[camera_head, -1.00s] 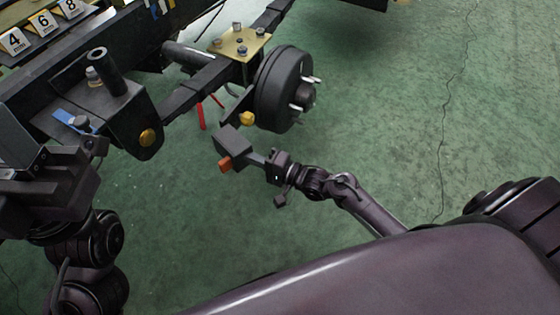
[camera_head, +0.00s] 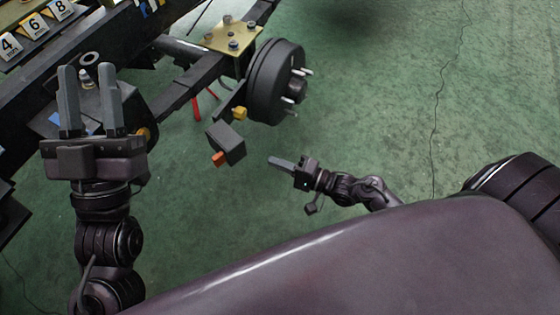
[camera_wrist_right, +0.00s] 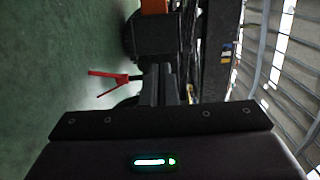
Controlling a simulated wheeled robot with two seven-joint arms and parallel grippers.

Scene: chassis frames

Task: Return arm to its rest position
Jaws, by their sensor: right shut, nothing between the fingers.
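My right gripper (camera_head: 271,160) points left over the green floor, its fingers together and empty. It also shows in the right wrist view (camera_wrist_right: 160,70), fingers side by side. A dark grey box (camera_head: 228,143) with an orange part (camera_head: 218,159) sits beyond its fingertips, with a gap between them. The box also shows in the right wrist view (camera_wrist_right: 155,38). My left gripper (camera_head: 88,74) is raised at the left with its two fingers wide apart and nothing seen between them. It hides part of the chassis frame behind it.
The black chassis frame (camera_head: 185,92) crosses the upper left. It carries a wheel hub drum (camera_head: 268,82) and a brass-coloured plate (camera_head: 233,36) with bolts. Red handles (camera_wrist_right: 108,78) show in the right wrist view. Numbered blocks (camera_head: 34,25) lie top left. Floor to the right is clear.

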